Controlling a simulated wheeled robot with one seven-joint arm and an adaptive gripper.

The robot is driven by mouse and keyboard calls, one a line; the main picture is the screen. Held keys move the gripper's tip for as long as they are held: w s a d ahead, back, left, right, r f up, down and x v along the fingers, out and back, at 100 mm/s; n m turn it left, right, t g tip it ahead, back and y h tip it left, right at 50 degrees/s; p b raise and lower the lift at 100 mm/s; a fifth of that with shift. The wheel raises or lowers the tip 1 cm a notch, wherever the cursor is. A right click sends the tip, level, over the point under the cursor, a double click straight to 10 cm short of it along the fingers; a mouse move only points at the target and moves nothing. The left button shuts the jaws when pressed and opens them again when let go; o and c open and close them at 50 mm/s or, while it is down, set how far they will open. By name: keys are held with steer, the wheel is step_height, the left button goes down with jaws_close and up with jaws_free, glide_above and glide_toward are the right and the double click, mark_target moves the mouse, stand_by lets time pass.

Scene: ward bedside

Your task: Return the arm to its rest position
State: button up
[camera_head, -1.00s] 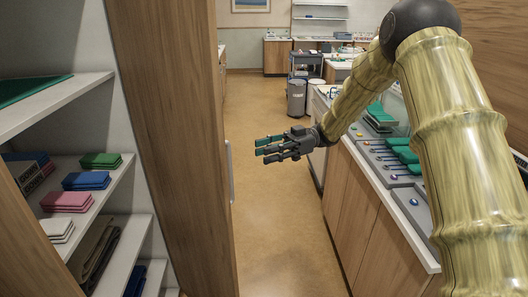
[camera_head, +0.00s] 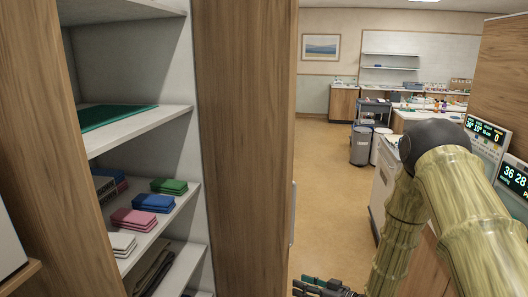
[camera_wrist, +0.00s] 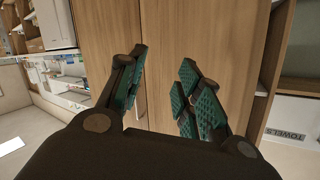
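My arm (camera_head: 450,215) is bamboo-patterned with a dark elbow joint and comes in at the right of the head view. My gripper (camera_head: 318,288) is at the bottom edge of the head view, partly cut off. In the wrist view my gripper (camera_wrist: 160,88) shows its fingers with green pads spread apart, with nothing between them. Wooden cabinet doors (camera_wrist: 205,40) stand beyond the fingers in that view.
An open shelf unit (camera_head: 150,128) with folded green, blue, pink and white cloths stands at left, its wooden side panel (camera_head: 245,140) beside the clear floor (camera_head: 335,180). Monitors (camera_head: 486,138) stand at right. A bin (camera_head: 360,146) and a cart (camera_head: 374,110) are farther back. A towels box (camera_wrist: 298,118) shows in the wrist view.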

steer(key=s+d+f+m+g+h+b, duration=0.15)
steer(key=s+f+h, duration=0.25)
steer(key=s+f, duration=0.45)
steer(key=s+d+f+m+g+h, duration=0.1)
steer(key=s+d+f+m+h, duration=0.2)
steer(key=s+f, duration=0.55)
steer(key=s+d+f+g+h, duration=0.1)
steer(key=s+f+g, duration=0.1)
steer(key=s, duration=0.6)
steer(key=s+d+f+m+g+h, duration=0.1)
steer(key=s+d+f+g+h, duration=0.1)
steer(key=s, duration=0.7)
steer(key=s+d+f+m+g+h, duration=0.1)
steer(key=s+d+f+g, duration=0.1)
steer(key=s, duration=0.7)
steer(key=shift+s+f+g+h+b, duration=0.2)
steer(key=shift+g+h+b, duration=0.15)
steer(key=shift+g, duration=0.2)
steer(key=shift+d, duration=0.1)
